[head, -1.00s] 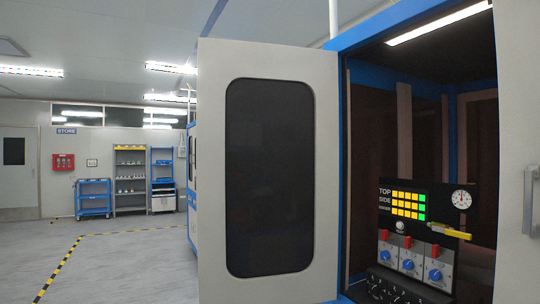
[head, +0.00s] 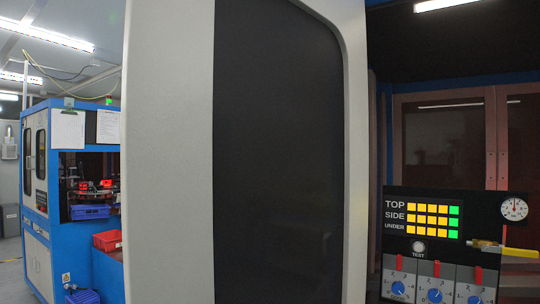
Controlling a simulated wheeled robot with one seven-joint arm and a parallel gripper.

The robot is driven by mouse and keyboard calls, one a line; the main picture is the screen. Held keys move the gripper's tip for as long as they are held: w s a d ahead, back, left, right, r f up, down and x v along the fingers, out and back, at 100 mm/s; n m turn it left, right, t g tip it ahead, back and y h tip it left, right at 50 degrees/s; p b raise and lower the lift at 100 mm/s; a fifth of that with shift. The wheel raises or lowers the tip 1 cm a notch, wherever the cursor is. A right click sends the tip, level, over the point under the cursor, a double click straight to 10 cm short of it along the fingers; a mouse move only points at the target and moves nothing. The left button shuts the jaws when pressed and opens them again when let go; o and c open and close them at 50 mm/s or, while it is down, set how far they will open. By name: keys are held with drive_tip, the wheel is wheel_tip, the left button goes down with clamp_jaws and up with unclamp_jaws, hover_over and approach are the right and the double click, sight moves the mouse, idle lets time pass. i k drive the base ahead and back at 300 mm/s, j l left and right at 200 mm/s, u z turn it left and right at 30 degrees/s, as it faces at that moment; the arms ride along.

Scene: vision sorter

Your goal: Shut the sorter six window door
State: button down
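The window door (head: 170,150) stands open in the head view, close in front of me and filling the middle of the picture. It is light grey with a large dark window (head: 278,150) with rounded corners. Its top and bottom edges run out of the picture. To its right the cabinet interior (head: 450,130) shows uncovered, with a control panel (head: 425,206) inside. I see no handle on the part of the door in view. My gripper is not in view.
A blue machine (head: 55,160) with a blue bin (head: 90,211) and red bins (head: 106,241) stands at the left behind the door. A narrow strip of floor (head: 12,270) shows at the far left. The panel carries lit indicators, knobs, a dial and a yellow-handled valve.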

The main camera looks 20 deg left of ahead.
sight(245, 124)
drive_tip(key=j+z, duration=0.1)
drive_tip(key=j, duration=0.3)
drive_tip(key=k+j+z, duration=0.15)
drive_tip(key=j, duration=0.25)
drive_tip(key=k+j+z, duration=0.1)
drive_tip(key=j, duration=0.35)
drive_tip(key=k+j+z, duration=0.1)
drive_tip(key=j, duration=0.3)
drive_tip(key=k+j+z, duration=0.15)
drive_tip(key=j, duration=0.2)
drive_tip(key=k+j+z, duration=0.1)
drive_tip(key=j, duration=0.3)
drive_tip(key=k+j+z, duration=0.15)
drive_tip(key=j, duration=0.2)
drive_tip(key=k+j, duration=0.2)
drive_tip(key=j, duration=0.25)
drive_tip(key=k+j+u, duration=0.3)
drive_tip(key=u, duration=0.15)
